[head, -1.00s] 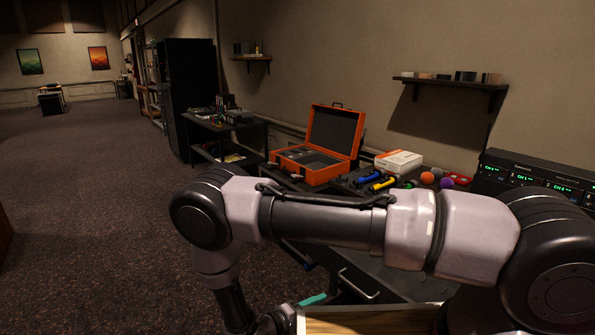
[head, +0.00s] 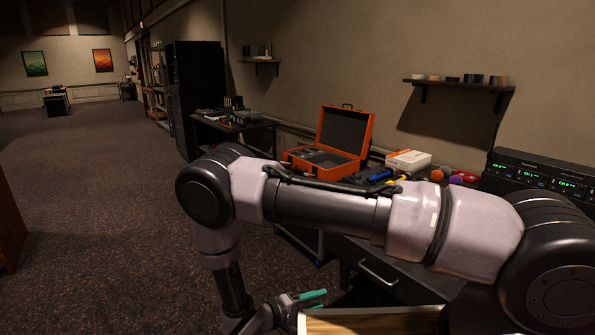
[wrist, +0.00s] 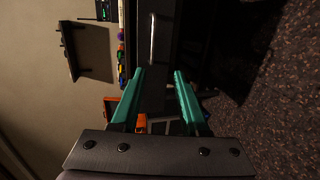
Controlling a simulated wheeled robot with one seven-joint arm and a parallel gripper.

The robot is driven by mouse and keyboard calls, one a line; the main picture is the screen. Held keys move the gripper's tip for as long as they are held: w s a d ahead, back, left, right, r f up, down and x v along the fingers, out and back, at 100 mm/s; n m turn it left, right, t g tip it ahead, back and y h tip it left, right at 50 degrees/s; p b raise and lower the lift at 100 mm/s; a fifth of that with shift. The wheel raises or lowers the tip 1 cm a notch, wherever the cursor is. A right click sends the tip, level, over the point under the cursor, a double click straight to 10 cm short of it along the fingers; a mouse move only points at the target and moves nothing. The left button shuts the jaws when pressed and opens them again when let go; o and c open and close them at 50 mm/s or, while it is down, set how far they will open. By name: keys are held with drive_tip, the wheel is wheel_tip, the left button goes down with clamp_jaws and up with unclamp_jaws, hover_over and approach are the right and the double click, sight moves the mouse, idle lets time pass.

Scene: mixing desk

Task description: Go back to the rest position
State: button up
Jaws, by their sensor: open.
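My gripper (head: 314,298) shows low in the head view, with teal fingers beside the front of the dark desk. In the wrist view my gripper (wrist: 160,82) has its two teal fingers spread apart, with nothing between them. My arm crosses the head view and hides part of the desk top.
The dark desk (head: 375,285) bears an open orange case (head: 365,137), a white box (head: 408,160), small coloured balls (head: 437,175) and a rack unit with green displays (head: 540,175). A wall shelf (head: 460,84) hangs above. The carpet (head: 90,200) at left is clear.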

drive_tip(key=w+d+r+m+g+y, duration=0.1)
drive_tip(key=d+r+m+g+y, duration=0.15)
drive_tip(key=r, duration=0.85)
drive_tip(key=w+d+r+m+g+y, duration=0.2)
drive_tip(key=d+r+m+g, duration=0.15)
drive_tip(key=r, duration=0.75)
drive_tip(key=w+d+r+m+g+y, duration=0.1)
drive_tip(key=d+r+m+g+y, duration=0.15)
drive_tip(key=r, duration=0.85)
drive_tip(key=s+d+r+m+t+y, duration=0.1)
drive_tip(key=s+d+r+t+y, duration=0.2)
drive_tip(key=r, duration=0.8)
drive_tip(key=s+d+r+m+t+y, duration=0.1)
drive_tip(key=s+d+r+t+y, duration=0.3)
drive_tip(key=s+d+r, duration=0.4)
wheel_tip(320, 180, up, 4)
drive_tip(key=shift+s+f+y, duration=0.15)
drive_tip(key=shift+s+y, duration=0.15)
drive_tip(key=shift+s, duration=0.45)
